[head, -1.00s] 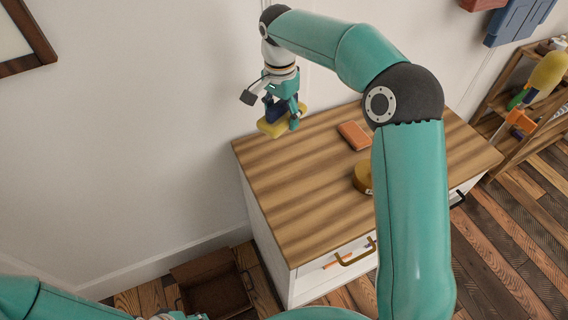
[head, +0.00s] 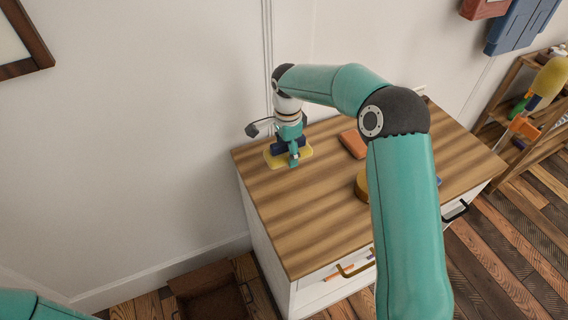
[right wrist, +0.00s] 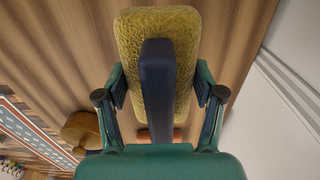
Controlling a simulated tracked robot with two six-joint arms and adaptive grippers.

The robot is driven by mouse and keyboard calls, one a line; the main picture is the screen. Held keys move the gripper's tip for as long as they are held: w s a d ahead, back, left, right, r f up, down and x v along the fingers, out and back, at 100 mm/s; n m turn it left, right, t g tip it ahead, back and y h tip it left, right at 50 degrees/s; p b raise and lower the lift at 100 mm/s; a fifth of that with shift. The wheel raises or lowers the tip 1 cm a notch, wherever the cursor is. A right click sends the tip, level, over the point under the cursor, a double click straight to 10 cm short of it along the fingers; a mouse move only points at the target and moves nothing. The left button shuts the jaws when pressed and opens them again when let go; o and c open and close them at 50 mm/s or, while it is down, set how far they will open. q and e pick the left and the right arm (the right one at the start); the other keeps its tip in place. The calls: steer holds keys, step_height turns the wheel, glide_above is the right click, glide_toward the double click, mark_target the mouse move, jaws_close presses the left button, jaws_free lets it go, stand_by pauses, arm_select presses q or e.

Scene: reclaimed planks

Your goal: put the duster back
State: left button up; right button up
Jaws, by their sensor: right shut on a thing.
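The duster (head: 272,159), a yellow fuzzy pad with a dark blue handle, is at the back left corner of the wooden cabinet top (head: 300,220). My right gripper (head: 288,147) is above it, shut on the handle. In the right wrist view the duster (right wrist: 130,45) sits between the two fingers of the gripper (right wrist: 160,90), its pad lying flat over the wood. I cannot tell whether the pad touches the top or hovers just above it. My left gripper is out of view.
An orange-brown block (head: 353,143) and a round gold object (head: 362,186) are on the cabinet top, right of the duster. An open brown box (head: 210,292) is on the floor. A shelf (head: 500,105) stands right.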

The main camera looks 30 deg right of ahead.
mark_target(287, 168)
steer(key=shift+f, duration=2.4)
steer(key=o, duration=1.2)
steer(key=shift+f, duration=0.1)
step_height(287, 168, up, 12)
steer(key=shift+r, duration=0.1)
